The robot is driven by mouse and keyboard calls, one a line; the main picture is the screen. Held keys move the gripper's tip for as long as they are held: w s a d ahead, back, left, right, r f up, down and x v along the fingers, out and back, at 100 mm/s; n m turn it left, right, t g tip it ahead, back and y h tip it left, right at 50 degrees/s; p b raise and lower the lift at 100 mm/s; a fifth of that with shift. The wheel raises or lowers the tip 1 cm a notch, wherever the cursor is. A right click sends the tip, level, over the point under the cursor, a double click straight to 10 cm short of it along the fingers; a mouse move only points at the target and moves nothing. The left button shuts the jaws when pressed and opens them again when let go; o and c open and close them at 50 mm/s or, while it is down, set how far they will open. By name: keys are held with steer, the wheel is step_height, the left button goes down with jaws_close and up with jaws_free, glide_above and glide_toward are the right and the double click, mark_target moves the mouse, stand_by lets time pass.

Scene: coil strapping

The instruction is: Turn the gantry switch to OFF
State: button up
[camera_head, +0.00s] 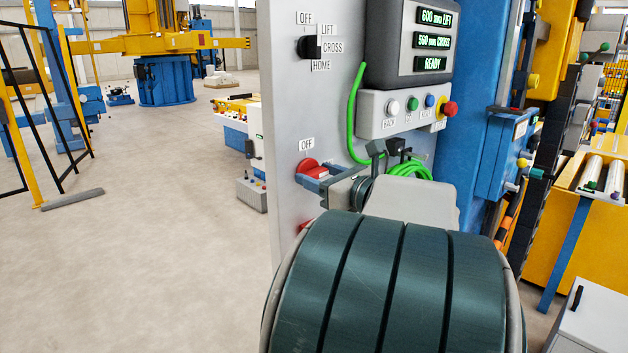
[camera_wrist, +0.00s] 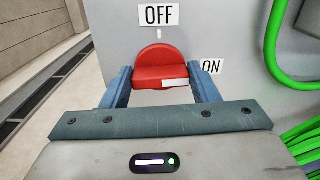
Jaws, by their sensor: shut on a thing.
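A red rotary switch (camera_wrist: 158,63) sits on the grey panel (camera_wrist: 230,25), with an OFF label (camera_wrist: 159,15) above it and an ON label (camera_wrist: 211,67) at its right. Its white pointer bar (camera_wrist: 175,83) lies at the lower right, toward ON. My gripper (camera_wrist: 160,82) has one blue finger on each side of the red knob and is shut on it. In the head view the red knob (camera_head: 306,166) shows behind my gripper (camera_head: 318,176), which partly covers it; the ON label is hidden there.
Higher on the panel is a black selector (camera_head: 307,47) marked OFF, LIFT, CROSS and HOME. A display (camera_head: 432,40) reads READY, above a button box (camera_head: 405,112). A green hose (camera_head: 352,115) hangs close right of my gripper. Open floor (camera_head: 170,220) lies left.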

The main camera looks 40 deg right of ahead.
steer(key=n+b, duration=0.5)
steer(key=b, duration=0.2)
steer(key=n+b, duration=0.6)
steer(key=b, duration=0.1)
steer(key=n+b, duration=0.6)
steer(key=b, duration=0.2)
steer(key=shift+a+f, duration=0.15)
steer(key=shift+f, duration=0.15)
steer(key=shift+n, duration=0.3)
steer(key=o, duration=1)
steer(key=shift+r, duration=0.1)
steer(key=s, duration=0.9)
steer(key=s+d, duration=0.1)
steer(key=s, duration=0.3)
steer(key=shift+s, duration=0.4)
